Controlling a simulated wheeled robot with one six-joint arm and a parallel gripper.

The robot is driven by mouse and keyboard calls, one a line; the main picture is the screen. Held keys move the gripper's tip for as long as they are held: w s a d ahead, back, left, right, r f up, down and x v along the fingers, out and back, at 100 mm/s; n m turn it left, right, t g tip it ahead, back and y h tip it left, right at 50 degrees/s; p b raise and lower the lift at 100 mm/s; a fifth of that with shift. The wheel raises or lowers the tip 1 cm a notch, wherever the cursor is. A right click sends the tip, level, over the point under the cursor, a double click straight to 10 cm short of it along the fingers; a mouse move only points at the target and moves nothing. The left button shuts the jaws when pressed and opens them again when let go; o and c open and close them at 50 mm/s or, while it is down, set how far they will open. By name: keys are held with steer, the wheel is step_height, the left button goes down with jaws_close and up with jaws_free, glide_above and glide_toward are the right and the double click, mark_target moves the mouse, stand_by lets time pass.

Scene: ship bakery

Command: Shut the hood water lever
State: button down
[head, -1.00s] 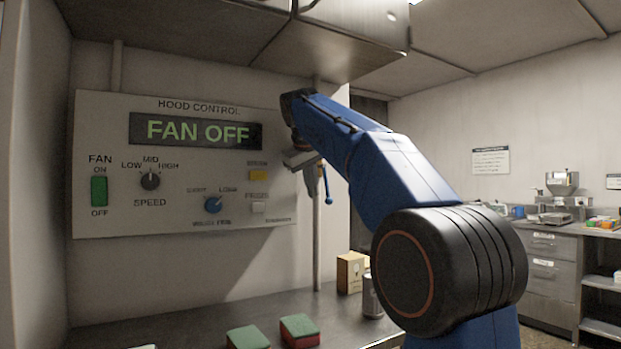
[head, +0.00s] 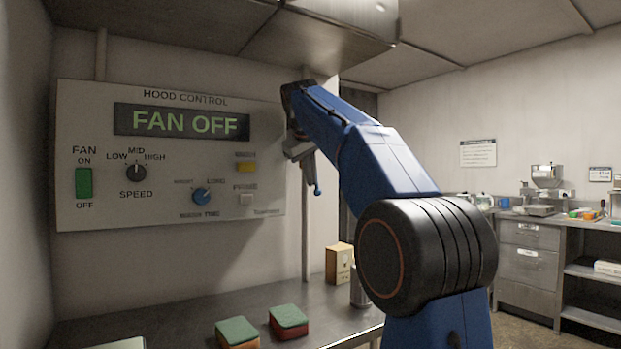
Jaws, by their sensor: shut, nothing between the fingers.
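The hood water lever (head: 318,188) shows as a short blue-tipped handle on the vertical pipe (head: 306,235), just right of the control panel. It hangs downward with a slight slant, its tip a little right of the pipe. My gripper (head: 293,156) is shut and empty. It is in front of the panel's right edge, up and left of the lever tip. My gripper and forearm hide the upper part of the lever and its valve. I cannot tell whether the gripper touches them.
The hood control panel (head: 75,150) reads FAN OFF. Below it, the steel counter (head: 180,335) holds two sponges (head: 237,331) (head: 288,316), a cardboard box (head: 340,264) and a metal can (head: 358,290). A metal hood (head: 315,50) hangs above. Drawers (head: 528,262) stand far right.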

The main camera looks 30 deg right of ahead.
steer(key=shift+d+h, duration=0.2)
steer(key=shift+h, duration=0.2)
steer(key=d+r+n+t+h, duration=0.2)
steer(key=d+h, duration=0.4)
steer(key=h, duration=0.4)
steer(key=shift+d+r+n+t, duration=0.25)
steer(key=shift+n+t, duration=0.55)
steer(key=shift+n, duration=0.6)
steer(key=shift+w+d+r, duration=0.15)
steer(key=shift+r, duration=0.25)
